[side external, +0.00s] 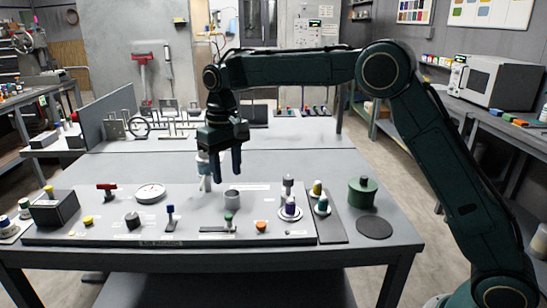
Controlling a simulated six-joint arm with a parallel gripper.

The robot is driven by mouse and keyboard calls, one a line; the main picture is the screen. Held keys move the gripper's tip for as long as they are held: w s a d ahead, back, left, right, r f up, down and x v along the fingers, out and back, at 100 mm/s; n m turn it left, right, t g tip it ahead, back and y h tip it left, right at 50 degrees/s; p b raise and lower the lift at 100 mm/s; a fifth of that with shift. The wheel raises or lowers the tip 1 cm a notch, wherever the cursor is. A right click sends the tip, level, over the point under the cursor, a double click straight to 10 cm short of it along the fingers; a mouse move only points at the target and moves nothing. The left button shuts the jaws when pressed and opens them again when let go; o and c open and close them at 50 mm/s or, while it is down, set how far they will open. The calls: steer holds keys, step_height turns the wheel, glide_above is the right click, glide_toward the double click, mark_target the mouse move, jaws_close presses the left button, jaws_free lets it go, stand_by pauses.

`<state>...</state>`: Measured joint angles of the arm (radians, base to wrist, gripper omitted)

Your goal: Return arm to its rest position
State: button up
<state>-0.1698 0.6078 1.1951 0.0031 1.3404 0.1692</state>
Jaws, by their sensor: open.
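My dark green gripper (227,177) hangs pointing down above the back of the grey board on the table. Its two fingers are apart with nothing seen between them. A small grey cup (232,200) stands on the board just below and in front of the fingertips. A pale blue and white item (204,180) shows beside the left finger; whether they touch I cannot tell. My arm reaches in from the right, its forearm nearly level above the table.
The grey board (100,236) holds a black box (55,208), a round white dial (150,193), knobs and small bottles. A green lidded pot (362,191) and dark disc (374,228) stand right of it. Metal racks (150,126) stand behind.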

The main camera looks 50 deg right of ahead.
steer(key=shift+r, duration=0.15)
steer(key=s+d+r+t, duration=0.1)
steer(key=s+d+r, duration=0.2)
steer(key=s+r, duration=0.35)
steer(key=s+d+r+t, duration=0.2)
steer(key=s+d+r, duration=0.1)
steer(key=s, duration=0.7)
steer(key=s+d+f+t, duration=0.1)
steer(key=s+f, duration=0.1)
steer(key=s, duration=0.7)
steer(key=s+d+f+t, duration=0.1)
steer(key=s+d+f, duration=0.1)
steer(key=s, duration=0.8)
steer(key=shift+s+f+t, duration=0.2)
steer(key=shift+f+t, duration=0.1)
steer(key=shift+f, duration=0.4)
steer(key=shift+d, duration=0.1)
